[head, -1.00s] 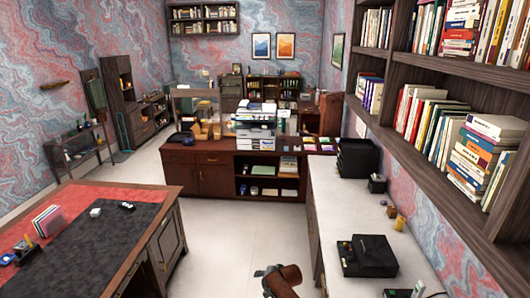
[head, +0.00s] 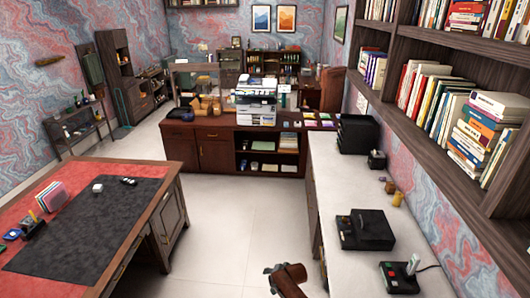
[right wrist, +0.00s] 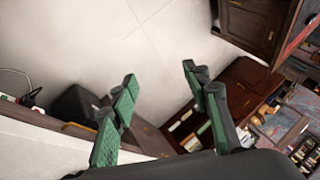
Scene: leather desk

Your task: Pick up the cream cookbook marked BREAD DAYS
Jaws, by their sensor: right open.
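I cannot make out the words BREAD DAYS on any book. A pale, cream-looking book (head: 500,104) lies on top of a stack on the right wall shelf in the head view; its title is too small to read. My right gripper (right wrist: 160,73) shows in the right wrist view, its green-padded fingers spread apart with nothing between them. A brown arm part of mine with a grey end shows at the bottom middle of the head view, well away from the shelf books. My left gripper is not in view.
The dark wooden shelf (head: 460,82) overhangs a long white counter (head: 340,192) on the right. The counter bears a black machine (head: 365,230) and a joystick box (head: 399,279). A red-topped desk (head: 103,170) stands left. Pale floor (head: 230,215) is clear between.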

